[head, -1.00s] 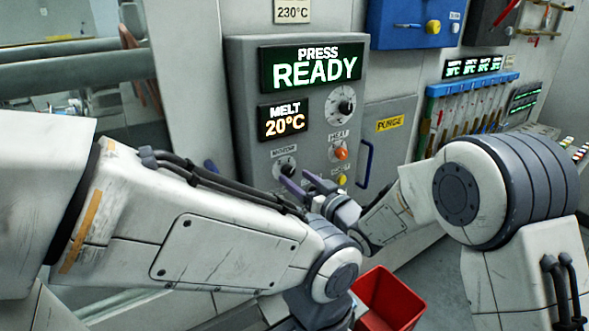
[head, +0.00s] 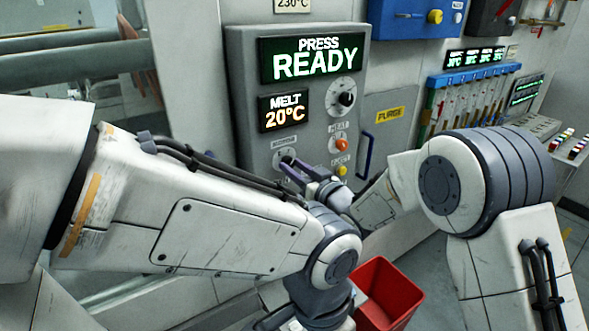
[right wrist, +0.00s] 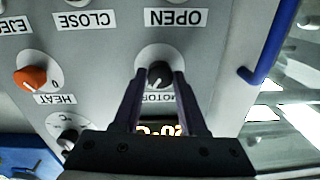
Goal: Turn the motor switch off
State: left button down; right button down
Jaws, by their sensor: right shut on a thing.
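The motor switch (right wrist: 158,73) is a black round knob with a pale mark on a white dial, under the MOTOR label on the grey press panel (head: 240,100). In the head view the knob (head: 284,161) is partly hidden by the fingers. My right gripper (head: 291,169) has its dark fingers at the knob. In the right wrist view the fingers (right wrist: 157,78) stand one on each side of the knob, shut on it. Which way the knob is turned is hard to tell. My left gripper is out of view.
The orange heat knob (head: 341,145) and yellow eject button (head: 341,171) sit right beside it. A blue handle (head: 366,155) stands at the panel's right. The display (head: 314,57) reads PRESS READY. A red bin (head: 398,285) stands below. My left forearm crosses in front.

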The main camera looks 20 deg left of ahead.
jog(key=n+b, duration=1)
jog(key=b, duration=0.5)
jog(key=shift+f, duration=0.2)
jog(key=shift+r+n+b, duration=0.25)
jog(key=shift+n+b, duration=1.4)
jog(key=shift+n, duration=0.05)
jog(key=shift+c, duration=2.3)
grip_release()
jog(key=shift+h, duration=0.3)
jog(key=shift+d, duration=0.1)
jog(key=b+v, duration=0.2)
jog(key=v, duration=0.8)
jog(key=shift+s+d, duration=0.15)
jog(key=shift+s, duration=0.05)
